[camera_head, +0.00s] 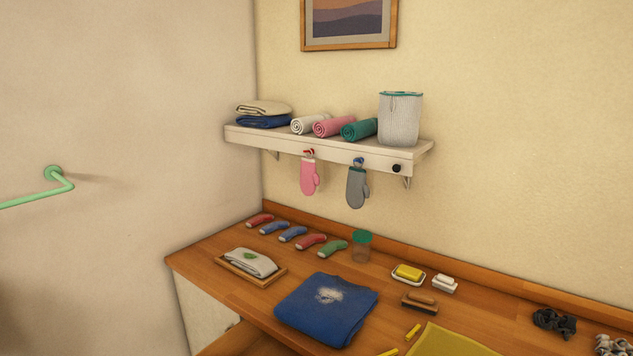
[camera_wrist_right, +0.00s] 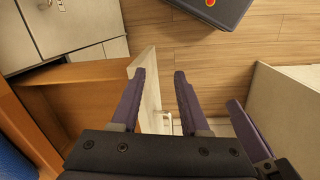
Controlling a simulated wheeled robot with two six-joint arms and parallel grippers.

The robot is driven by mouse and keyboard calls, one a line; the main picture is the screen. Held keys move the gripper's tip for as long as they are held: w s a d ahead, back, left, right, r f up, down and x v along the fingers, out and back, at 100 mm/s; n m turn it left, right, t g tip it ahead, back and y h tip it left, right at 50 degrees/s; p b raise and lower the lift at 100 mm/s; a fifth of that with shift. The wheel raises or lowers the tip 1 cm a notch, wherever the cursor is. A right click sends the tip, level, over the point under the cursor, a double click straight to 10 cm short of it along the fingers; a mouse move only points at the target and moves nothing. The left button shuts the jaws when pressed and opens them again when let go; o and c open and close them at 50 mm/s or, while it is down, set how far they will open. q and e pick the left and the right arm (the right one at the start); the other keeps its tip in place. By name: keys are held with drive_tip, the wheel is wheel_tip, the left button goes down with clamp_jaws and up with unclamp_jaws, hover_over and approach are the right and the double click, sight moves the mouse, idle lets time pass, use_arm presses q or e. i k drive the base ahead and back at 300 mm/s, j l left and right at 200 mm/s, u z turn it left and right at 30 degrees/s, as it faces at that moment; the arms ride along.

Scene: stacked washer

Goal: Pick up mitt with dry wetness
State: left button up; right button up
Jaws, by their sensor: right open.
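Two mitts hang from hooks under the wall shelf in the head view. One is a pink mitt (camera_head: 309,177) on the left. The other is a grey mitt (camera_head: 356,188) on the right. I cannot tell from the picture which one is dry. My right gripper (camera_wrist_right: 158,88) is open and empty in the right wrist view, with its dark fingers apart over the floor area near an orange-brown wooden edge. Neither mitt shows in that view. My left gripper is not in view.
The shelf (camera_head: 330,150) holds folded cloths, rolled towels and a tall basket (camera_head: 400,118). Below it, the wooden counter (camera_head: 215,252) carries several socks, a blue folded garment (camera_head: 326,309), a jar (camera_head: 362,246) and soap dishes. A green rail (camera_head: 50,187) is at the left wall.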

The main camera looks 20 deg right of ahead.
sight(310, 179)
drive_tip(key=k+z, duration=0.1)
drive_tip(key=z, duration=2.05)
drive_tip(key=i+j, duration=0.1)
drive_tip(key=j, duration=0.9)
drive_tip(key=z, duration=0.05)
